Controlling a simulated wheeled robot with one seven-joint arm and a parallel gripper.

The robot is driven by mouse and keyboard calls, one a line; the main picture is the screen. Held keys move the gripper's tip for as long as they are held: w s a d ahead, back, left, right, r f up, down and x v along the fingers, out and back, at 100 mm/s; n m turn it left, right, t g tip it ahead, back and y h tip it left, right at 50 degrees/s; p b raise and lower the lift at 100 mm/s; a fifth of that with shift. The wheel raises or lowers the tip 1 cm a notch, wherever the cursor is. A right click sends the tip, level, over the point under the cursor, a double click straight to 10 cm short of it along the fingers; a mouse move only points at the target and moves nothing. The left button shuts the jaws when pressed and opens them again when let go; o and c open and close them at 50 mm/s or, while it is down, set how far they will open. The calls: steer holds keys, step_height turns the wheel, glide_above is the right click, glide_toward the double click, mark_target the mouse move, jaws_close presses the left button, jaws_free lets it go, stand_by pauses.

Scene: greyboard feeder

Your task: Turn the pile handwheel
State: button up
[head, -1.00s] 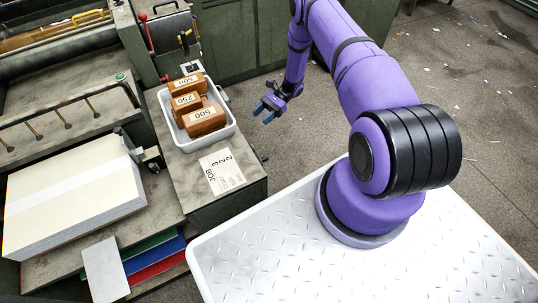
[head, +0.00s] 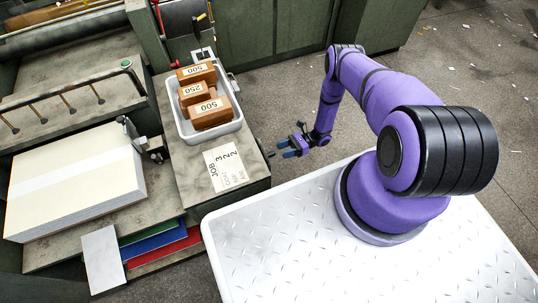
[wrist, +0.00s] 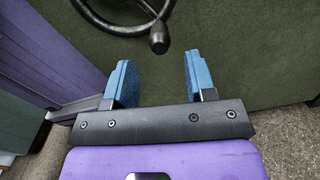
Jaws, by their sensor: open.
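The handwheel (wrist: 122,22) shows in the wrist view as a dark, spoked wheel cut off by the top edge. Its rounded black handle knob (wrist: 158,38) stands out from the rim. My gripper (wrist: 158,74) is open and empty, its two blue fingers apart. The knob lies beyond the fingertips in that picture, roughly in line with the space between them, and nothing touches it. In the head view my gripper (head: 285,150) is right of the green cabinet's side (head: 232,203); the wheel's face is hidden there.
A grey tray (head: 236,124) with labelled orange-brown blocks (head: 211,113) and a job card (head: 224,165) sits on the cabinet top. A board pile (head: 75,185) stands at the left. The white treadplate deck (head: 280,250) is in front.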

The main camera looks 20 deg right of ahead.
steer(key=a, duration=0.7)
steer(key=shift+a, duration=0.35)
jaws_close()
